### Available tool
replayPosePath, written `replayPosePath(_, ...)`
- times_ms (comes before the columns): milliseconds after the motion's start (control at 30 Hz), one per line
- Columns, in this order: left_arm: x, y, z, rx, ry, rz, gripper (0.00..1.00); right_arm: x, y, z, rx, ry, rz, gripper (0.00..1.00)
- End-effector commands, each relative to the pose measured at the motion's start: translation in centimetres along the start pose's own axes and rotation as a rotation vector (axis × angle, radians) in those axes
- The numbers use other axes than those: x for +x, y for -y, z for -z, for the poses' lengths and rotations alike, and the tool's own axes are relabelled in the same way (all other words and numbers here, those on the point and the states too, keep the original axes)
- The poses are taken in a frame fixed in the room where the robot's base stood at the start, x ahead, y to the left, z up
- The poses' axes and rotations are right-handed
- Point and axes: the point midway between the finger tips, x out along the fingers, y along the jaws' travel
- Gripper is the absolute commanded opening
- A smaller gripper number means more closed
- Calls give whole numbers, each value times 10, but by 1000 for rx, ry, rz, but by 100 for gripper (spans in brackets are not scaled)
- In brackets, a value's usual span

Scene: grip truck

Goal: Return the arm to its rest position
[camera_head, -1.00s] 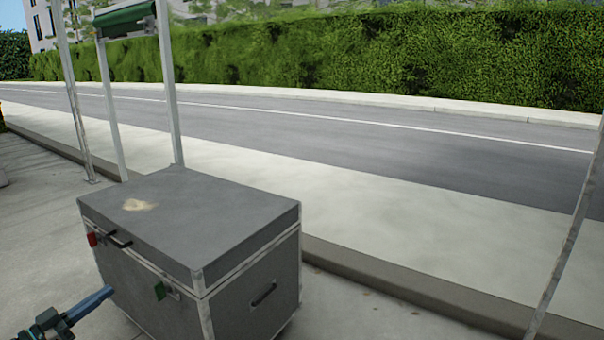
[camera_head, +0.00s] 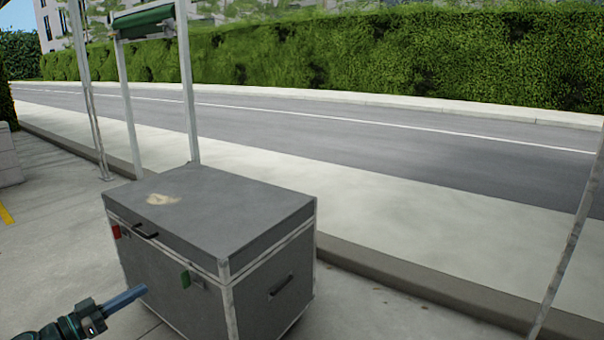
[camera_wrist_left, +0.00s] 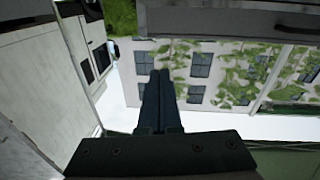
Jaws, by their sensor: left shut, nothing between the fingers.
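My left gripper (camera_head: 124,299) comes in from the lower left in the head view, in front of the grey chest (camera_head: 205,225) and apart from its handle. Its two dark fingers lie together with nothing between them, as the left wrist view also shows (camera_wrist_left: 160,78). The wrist view looks tilted or upside down. My right gripper is not in view.
The grey chest has a red part (camera_head: 116,232), a green part (camera_head: 185,279) and a dark handle (camera_head: 145,231). Metal posts with a green roll (camera_head: 144,22) stand behind it. A curb (camera_head: 400,284), a road (camera_head: 400,150) and a hedge (camera_head: 400,55) lie beyond. Pavement left of the chest is open.

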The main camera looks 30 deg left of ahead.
Motion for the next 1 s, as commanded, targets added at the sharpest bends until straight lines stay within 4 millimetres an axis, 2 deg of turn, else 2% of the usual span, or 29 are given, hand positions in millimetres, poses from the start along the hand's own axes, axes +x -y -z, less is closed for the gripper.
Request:
replayPosePath(233,60,-29,-20,-105,124,-104,0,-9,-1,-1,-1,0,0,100)
replayPosePath(367,100,-55,-37,-176,229,-175,0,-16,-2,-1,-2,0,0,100)
replayPosePath(500,154,-102,-63,-270,405,-271,0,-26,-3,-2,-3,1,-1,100)
replayPosePath(700,213,-184,-102,-365,700,-372,0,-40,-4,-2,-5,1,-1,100)
replayPosePath(833,236,-237,-125,-387,894,-405,0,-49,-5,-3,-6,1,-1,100)
replayPosePath(1000,252,-305,-150,-367,1138,-410,0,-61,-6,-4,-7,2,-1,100)
